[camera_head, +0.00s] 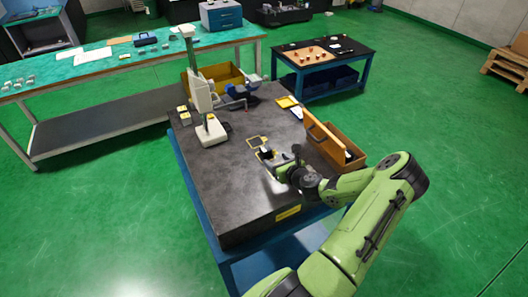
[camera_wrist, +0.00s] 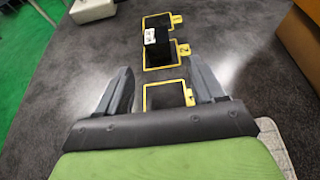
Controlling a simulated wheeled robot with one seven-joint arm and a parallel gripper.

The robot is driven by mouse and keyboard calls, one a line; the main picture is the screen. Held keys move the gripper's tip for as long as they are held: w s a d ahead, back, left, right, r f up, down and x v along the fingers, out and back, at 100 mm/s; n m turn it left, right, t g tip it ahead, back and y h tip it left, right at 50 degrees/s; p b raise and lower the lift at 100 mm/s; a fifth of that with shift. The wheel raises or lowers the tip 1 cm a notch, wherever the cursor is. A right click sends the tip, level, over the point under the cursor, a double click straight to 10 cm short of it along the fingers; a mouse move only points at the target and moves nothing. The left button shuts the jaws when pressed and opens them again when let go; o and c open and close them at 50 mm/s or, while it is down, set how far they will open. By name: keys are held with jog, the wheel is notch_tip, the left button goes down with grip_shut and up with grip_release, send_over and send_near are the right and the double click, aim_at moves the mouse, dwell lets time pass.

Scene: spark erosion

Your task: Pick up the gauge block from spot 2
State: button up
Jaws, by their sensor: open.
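A black gauge block (camera_wrist: 172,48) with a small white label stands on the middle of three yellow-outlined spots in the wrist view. The number on the tag beside it is too small to read surely. The block also shows as a small dark shape in the head view (camera_head: 265,150). My gripper (camera_wrist: 160,68) is open, with one finger left and one right of the row of spots. Its tips are short of the block, and nothing is between them. The near outlined spot (camera_wrist: 149,97) and the far one look empty. In the head view my gripper (camera_head: 274,162) is low over the dark plate.
The dark plate (camera_head: 230,205) has a white stand (camera_head: 209,132) at left, an open wooden case (camera_head: 340,143) at right and a yellow tray (camera_head: 288,102) behind. A mustard bin (camera_head: 225,75) is at its back. The plate's front is clear.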

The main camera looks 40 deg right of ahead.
aim_at(268, 154)
jog(key=x, duration=0.6)
jog(key=shift+w+f, duration=0.15)
jog(key=shift+w, duration=0.15)
jog(key=shift+s, duration=0.1)
jog(key=shift+c, duration=0.3)
grip_shut()
